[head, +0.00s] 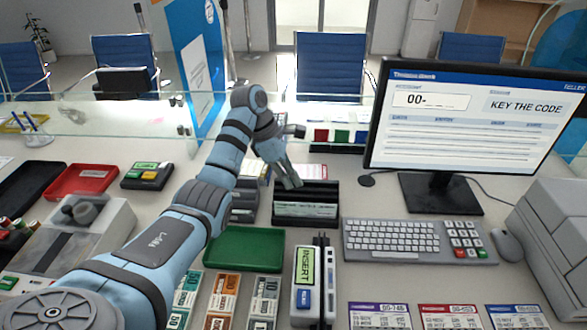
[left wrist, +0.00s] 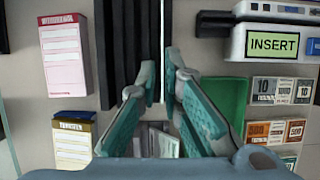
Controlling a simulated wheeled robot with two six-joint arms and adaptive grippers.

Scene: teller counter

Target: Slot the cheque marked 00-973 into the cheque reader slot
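A black slotted rack (head: 322,188) stands at the middle of the counter. A pale cheque (head: 305,210) shows at its front; I cannot read its number. My left gripper (head: 291,183) is over the rack's left part, pointing down. In the left wrist view its fingers (left wrist: 160,72) are apart, with a thin pale upright edge (left wrist: 162,30) between or beyond them; contact cannot be told. The cheque reader (head: 305,285) has a lit INSERT display and a narrow dark slot on its right side. It also shows in the left wrist view (left wrist: 270,42). My right gripper is out of view.
A green tray (head: 245,250) lies left of the reader. A monitor (head: 470,120) reads "00-" and "KEY THE CODE", behind a keyboard (head: 392,240). Printed slips, one marked 00-746 (head: 380,316), lie at the front right. Banknote stacks (head: 223,293) lie left of the reader.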

